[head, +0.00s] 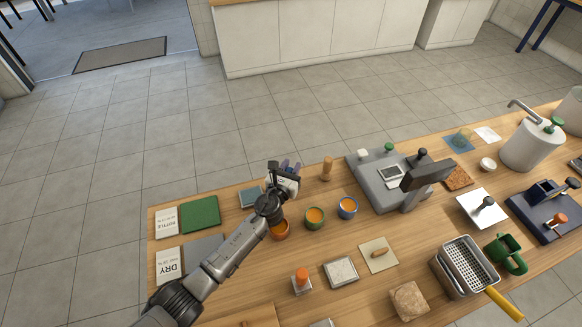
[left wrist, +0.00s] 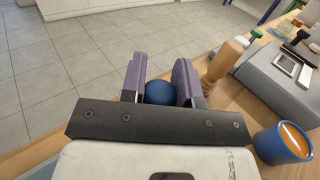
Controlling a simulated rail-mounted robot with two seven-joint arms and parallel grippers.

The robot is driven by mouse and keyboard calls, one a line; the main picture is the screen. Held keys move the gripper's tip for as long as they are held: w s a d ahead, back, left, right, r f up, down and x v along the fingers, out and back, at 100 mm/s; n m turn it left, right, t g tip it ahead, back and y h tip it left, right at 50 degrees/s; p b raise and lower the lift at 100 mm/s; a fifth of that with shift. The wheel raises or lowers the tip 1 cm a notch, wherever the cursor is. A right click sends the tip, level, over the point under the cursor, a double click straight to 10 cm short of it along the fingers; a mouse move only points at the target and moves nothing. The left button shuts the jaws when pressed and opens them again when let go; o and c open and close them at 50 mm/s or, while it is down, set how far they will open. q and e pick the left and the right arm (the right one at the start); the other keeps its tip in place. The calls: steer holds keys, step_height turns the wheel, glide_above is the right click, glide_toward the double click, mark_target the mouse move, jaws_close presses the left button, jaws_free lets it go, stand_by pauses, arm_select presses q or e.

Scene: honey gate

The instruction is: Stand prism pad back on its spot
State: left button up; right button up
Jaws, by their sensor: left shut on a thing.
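My left gripper (head: 289,168) is over the far edge of the table. In the left wrist view its two purple fingers (left wrist: 160,85) are closed on a dark blue round knob (left wrist: 160,93). The rest of that thing is hidden behind the gripper body, so I cannot tell whether it is the prism pad or whether it touches the table. A flat teal square (head: 250,196) lies left of the gripper. A grey device (head: 365,170) with a small light plate (head: 391,174) stands to the right. My right gripper is not in view.
A wooden peg (head: 327,168) stands close right of the gripper. Orange-filled cups, including a blue one (head: 347,208) and a green one (head: 315,218), stand nearer. A green mat (head: 200,214) lies left. A metal basket (head: 468,268) stands front right.

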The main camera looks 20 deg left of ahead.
arm_select(q)
steer(key=o, duration=1)
steer(key=shift+s+p, duration=0.75)
steer(key=shift+s, duration=0.45)
steer(key=shift+s+p, duration=0.65)
steer(key=shift+s, duration=0.95)
steer(key=shift+s+a+p, duration=0.1)
steer(key=shift+s+p, duration=0.2)
steer(key=shift+s, duration=0.9)
